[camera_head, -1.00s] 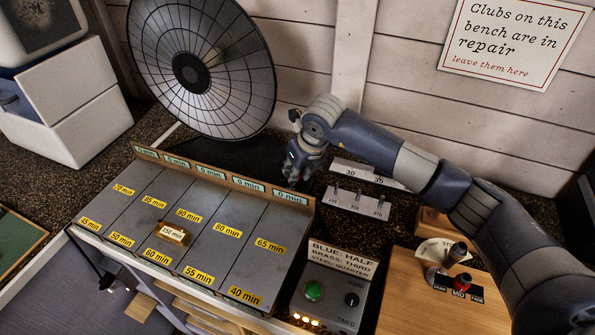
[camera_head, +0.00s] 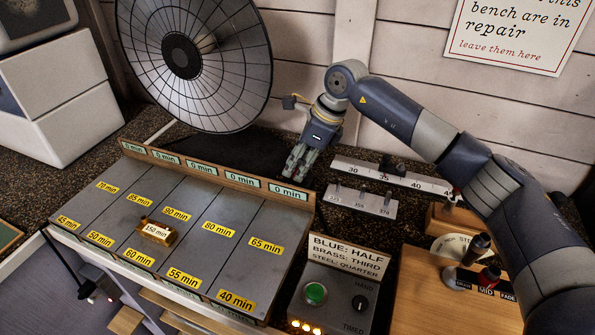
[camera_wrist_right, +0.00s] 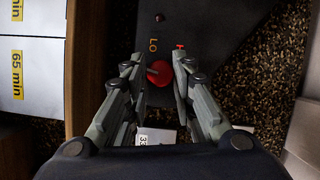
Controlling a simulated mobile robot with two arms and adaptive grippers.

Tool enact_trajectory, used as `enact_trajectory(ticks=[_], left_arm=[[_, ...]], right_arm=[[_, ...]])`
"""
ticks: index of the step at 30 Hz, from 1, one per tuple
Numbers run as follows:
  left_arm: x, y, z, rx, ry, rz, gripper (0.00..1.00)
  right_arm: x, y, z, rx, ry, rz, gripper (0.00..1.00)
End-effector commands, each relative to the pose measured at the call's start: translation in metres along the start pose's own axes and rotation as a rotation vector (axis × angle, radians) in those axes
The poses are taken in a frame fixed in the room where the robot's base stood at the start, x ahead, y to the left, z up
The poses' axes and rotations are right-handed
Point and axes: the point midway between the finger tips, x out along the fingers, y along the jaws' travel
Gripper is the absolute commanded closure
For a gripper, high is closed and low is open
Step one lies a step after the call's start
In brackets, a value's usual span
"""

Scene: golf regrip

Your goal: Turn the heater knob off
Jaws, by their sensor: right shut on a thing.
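The heater is a round dish with a wire grille (camera_head: 222,62) at the back in the head view, on a dark base (camera_head: 232,150). In the right wrist view its red knob (camera_wrist_right: 161,75) sits on the dark base (camera_wrist_right: 215,30), close to a yellow "LO" mark (camera_wrist_right: 153,45). My right gripper (camera_wrist_right: 155,68) has its fingers on either side of the knob and is shut on it. In the head view the right gripper (camera_head: 297,164) points down beside the base and hides the knob. My left gripper is not in view.
A grey panel with minute labels (camera_head: 207,235) lies left of the gripper, with a brass "150 min" block (camera_head: 157,232) on it. A ruler strip (camera_head: 395,175) and a metal block (camera_head: 360,201) lie right. A control box (camera_head: 330,290) stands in front.

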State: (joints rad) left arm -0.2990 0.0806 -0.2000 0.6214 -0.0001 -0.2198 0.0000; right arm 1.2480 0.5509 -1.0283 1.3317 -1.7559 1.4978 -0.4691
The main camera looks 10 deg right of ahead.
Motion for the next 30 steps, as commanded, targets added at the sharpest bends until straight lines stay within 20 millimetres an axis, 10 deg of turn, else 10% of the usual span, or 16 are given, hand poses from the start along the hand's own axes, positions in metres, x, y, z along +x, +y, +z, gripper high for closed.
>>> enact_trajectory(ticks=[30], left_arm=[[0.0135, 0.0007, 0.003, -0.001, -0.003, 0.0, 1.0]], right_arm=[[0.0005, -0.0022, 0.0, -0.227, 0.001, 0.094, 1.0]])
